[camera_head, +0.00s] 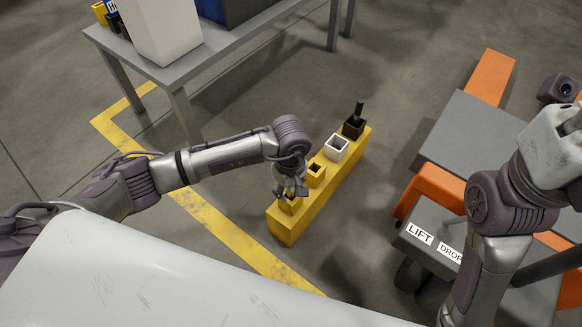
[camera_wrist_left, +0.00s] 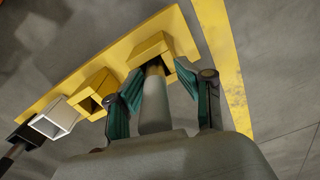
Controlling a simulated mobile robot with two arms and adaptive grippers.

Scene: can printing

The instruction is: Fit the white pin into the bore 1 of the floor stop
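The yellow floor stop (camera_head: 297,217) stands on the floor with a row of square bores: two yellow, one white (camera_head: 336,147) and one black (camera_head: 353,127). My left gripper (camera_head: 290,194) points down over the nearest yellow bore. In the left wrist view, a pale pin (camera_wrist_left: 155,112) reaches from between the teal fingers (camera_wrist_left: 160,75) into the end yellow bore (camera_wrist_left: 160,47). The pin's far part looks yellowish. The fingers stand on both sides of it, with a gap visible on the right. My right arm is at the right edge; its fingertips are hidden or cut off.
A black pin (camera_head: 359,108) stands in the black bore. The second yellow bore (camera_head: 316,171) and the white bore look empty. A grey table (camera_head: 205,58) stands behind, and a grey-and-orange machine (camera_head: 472,140) with LIFT and DROP labels is at right.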

